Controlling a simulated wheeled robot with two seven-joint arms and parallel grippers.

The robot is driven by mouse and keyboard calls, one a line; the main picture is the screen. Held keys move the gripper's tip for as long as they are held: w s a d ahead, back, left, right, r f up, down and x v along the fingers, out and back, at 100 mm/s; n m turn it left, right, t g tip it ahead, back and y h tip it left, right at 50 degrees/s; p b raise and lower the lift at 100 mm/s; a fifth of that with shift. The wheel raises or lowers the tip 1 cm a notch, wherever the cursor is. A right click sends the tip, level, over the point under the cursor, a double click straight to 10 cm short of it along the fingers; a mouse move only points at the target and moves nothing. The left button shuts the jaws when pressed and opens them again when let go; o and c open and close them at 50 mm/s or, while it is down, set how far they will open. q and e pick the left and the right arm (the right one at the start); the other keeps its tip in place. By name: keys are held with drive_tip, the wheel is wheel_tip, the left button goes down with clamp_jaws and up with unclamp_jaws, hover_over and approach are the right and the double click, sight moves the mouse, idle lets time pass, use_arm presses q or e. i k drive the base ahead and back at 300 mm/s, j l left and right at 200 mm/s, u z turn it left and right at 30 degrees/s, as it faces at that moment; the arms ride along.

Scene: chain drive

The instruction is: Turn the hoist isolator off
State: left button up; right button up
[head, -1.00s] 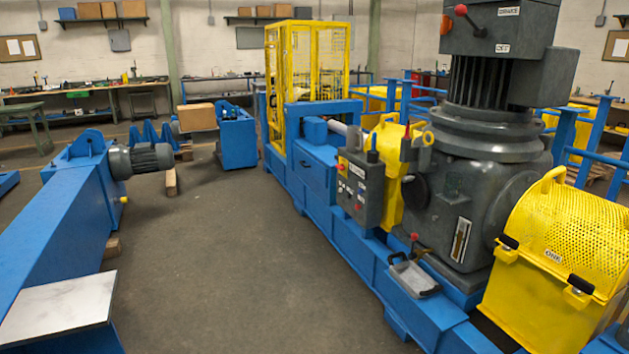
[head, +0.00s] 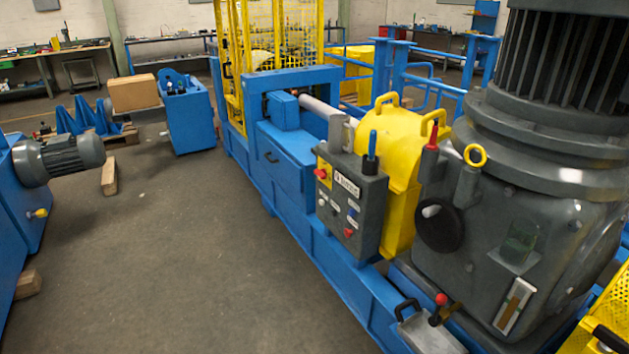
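A grey control box (head: 350,215) stands in the middle of the head view, on the blue machine frame. A red knob on a yellow plate (head: 322,173) is at its upper left, beside a white label too small to read. Several small buttons, one of them red, sit below. I cannot tell whether this is the hoist isolator or which way the knob is set. A red-tipped lever (head: 440,305) stands low on the frame, right of the box. Neither of my grippers is in view.
A large grey motor and gearbox (head: 540,190) fill the right side. A yellow guard (head: 400,170) is behind the box. The blue frame (head: 290,210) runs back to a yellow cage. Another motor (head: 70,158) juts in from the left. The floor (head: 200,250) between is clear.

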sight(321, 174)
drive_tip(key=i+j+z, duration=0.1)
drive_tip(key=z, duration=0.45)
drive_tip(key=i+j+z, duration=0.35)
drive_tip(key=j, duration=0.25)
drive_tip(key=i+j+z, duration=0.4)
drive_tip(key=j, duration=0.3)
